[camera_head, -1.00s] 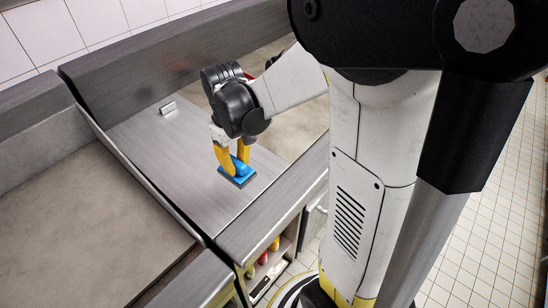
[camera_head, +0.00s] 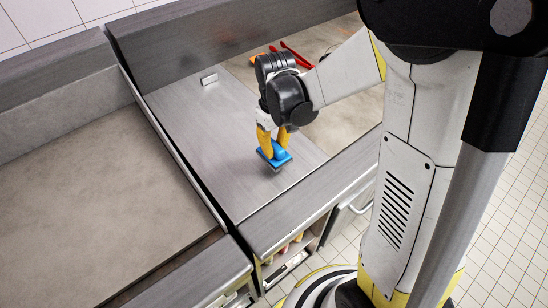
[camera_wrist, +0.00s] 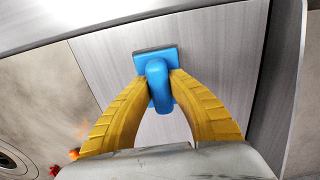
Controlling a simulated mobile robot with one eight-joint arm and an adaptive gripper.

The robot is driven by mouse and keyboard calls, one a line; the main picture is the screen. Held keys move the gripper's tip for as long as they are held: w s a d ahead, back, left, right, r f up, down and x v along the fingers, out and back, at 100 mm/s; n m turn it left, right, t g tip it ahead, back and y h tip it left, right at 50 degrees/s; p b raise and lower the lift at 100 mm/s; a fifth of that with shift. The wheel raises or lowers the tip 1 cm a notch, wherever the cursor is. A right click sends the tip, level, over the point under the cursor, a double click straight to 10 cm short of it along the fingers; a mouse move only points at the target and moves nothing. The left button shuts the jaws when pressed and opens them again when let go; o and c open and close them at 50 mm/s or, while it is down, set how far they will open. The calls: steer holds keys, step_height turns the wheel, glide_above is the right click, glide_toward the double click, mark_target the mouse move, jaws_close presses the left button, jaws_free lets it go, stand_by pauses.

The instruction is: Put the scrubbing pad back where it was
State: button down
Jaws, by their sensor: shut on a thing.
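The scrubbing pad (camera_head: 272,158) has a blue handle and a blue base with a dark underside. My gripper (camera_head: 273,143) has yellow fingers shut on its handle. In the head view the pad is over the bare steel counter panel (camera_head: 215,140), near its front right part. It looks slightly tilted; I cannot tell whether its underside touches the steel. In the wrist view the blue pad (camera_wrist: 156,75) sits between the two yellow fingers, with its handle gripped and the steel behind it.
A small metal block (camera_head: 209,79) stands at the back of the steel panel. Red-handled tools (camera_head: 296,55) lie behind my arm on the brownish surface to the right. A wide brownish surface (camera_head: 95,190) lies left of a raised metal divider. An open shelf is below the front edge.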

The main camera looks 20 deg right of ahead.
mark_target(274, 158)
steer(key=shift+w+f+b, duration=0.1)
steer(key=shift+f+b, duration=0.7)
steer(key=shift+f, duration=1.25)
steer(key=shift+f, duration=0.1)
steer(key=c, duration=1.3)
jaws_free()
steer(key=shift+f, duration=0.1)
steer(key=shift+c, duration=0.2)
